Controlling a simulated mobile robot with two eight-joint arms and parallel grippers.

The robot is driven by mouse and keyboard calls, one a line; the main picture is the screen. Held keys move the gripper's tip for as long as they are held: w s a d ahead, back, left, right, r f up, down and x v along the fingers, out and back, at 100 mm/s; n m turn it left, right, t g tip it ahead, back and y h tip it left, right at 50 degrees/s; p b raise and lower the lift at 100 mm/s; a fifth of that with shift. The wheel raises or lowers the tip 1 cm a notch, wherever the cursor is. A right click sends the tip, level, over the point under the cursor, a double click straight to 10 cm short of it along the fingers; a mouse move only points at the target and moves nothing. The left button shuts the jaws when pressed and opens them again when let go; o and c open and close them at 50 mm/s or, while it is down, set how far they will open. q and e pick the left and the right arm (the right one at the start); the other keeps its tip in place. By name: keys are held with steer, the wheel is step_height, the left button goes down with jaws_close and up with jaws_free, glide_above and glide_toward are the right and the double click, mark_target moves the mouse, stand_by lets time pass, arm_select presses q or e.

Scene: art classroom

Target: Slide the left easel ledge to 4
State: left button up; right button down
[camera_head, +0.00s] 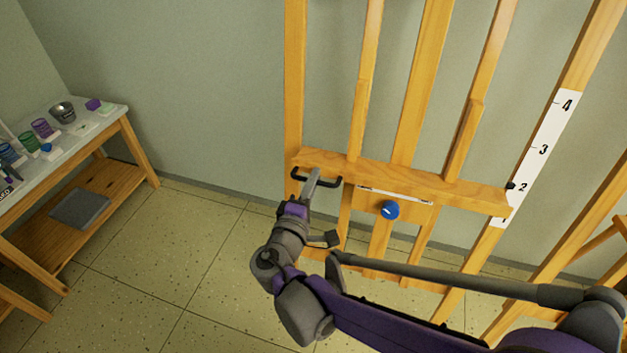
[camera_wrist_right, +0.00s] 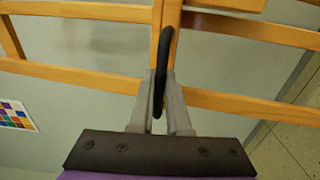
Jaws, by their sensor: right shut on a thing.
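The wooden easel ledge (camera_head: 440,181) runs across the easel in the head view. Its black pointer (camera_head: 510,186) stands at about 2 on the white scale (camera_head: 541,150), which is marked up to 4. A black handle (camera_head: 328,181) is fixed at the ledge's left end. A blue knob (camera_head: 390,210) sits below the ledge. My right gripper (camera_head: 312,180) is shut on the handle. In the right wrist view, the handle (camera_wrist_right: 164,62) passes between the fingers of the right gripper (camera_wrist_right: 160,98). My left gripper is not in view.
A table (camera_head: 128,112) with paint jars, a metal pot and a purple block stands at the left, with a grey slab (camera_head: 80,208) on its lower shelf. Another wooden frame (camera_head: 580,255) stands at the right edge. The tiled floor between table and easel is clear.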

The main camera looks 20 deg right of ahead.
steer(key=shift+r, duration=0.1)
stand_by(0.7)
arm_select(q)
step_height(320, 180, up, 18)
steer(key=p, duration=1.5)
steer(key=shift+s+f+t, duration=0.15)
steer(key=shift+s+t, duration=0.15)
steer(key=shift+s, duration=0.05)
arm_select(e)
steer(key=w+d+r, duration=0.1)
steer(key=r, duration=0.9)
steer(key=w+d+r, duration=0.1)
steer(key=w+r, duration=0.1)
steer(key=r, duration=0.8)
steer(key=shift+r, duration=0.1)
steer(key=c, duration=1.2)
jaws_free()
steer(key=o, duration=0.3)
